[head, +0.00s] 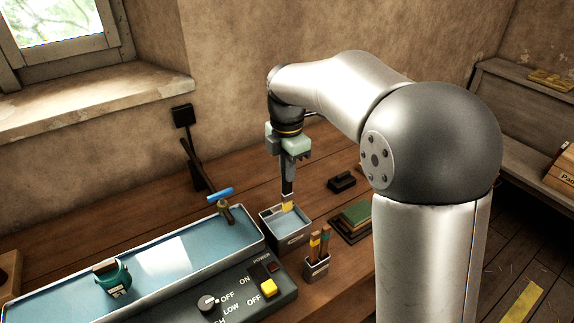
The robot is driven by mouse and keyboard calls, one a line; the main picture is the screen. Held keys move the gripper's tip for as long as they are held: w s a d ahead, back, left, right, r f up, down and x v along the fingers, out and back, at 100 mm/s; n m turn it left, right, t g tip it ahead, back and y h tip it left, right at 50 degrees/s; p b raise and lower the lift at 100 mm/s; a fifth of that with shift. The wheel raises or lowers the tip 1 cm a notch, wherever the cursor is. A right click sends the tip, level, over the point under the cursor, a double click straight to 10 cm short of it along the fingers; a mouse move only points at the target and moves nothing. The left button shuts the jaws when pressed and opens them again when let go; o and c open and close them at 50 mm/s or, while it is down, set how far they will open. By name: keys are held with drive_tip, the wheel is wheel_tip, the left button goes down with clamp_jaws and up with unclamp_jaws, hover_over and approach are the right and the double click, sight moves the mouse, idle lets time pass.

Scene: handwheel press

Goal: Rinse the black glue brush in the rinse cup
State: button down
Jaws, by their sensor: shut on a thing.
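My gripper (287,176) points straight down and is shut on the black glue brush (287,190). The brush hangs upright, with its pale yellow bristles lowest. The rinse cup (293,241) is a grey square container with a label on its front and bluish water inside. It stands on the wooden bench directly below my gripper. The bristles show within the outline of the cup's opening, near its back side. I cannot tell whether they touch the water.
A small holder (317,268) with upright brushes stands just right of the cup. A long blue-lined tray (165,262) with a blue-handled tap and a teal object (113,278) lies left. A control panel (240,300) is in front. A black block (341,182) and green pad (357,214) lie right.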

sight(288, 193)
drive_tip(key=shift+f+b, duration=3.2)
drive_tip(key=shift+f, duration=1.85)
drive_tip(key=shift+w+d, duration=0.1)
drive_tip(key=shift+d, duration=0.05)
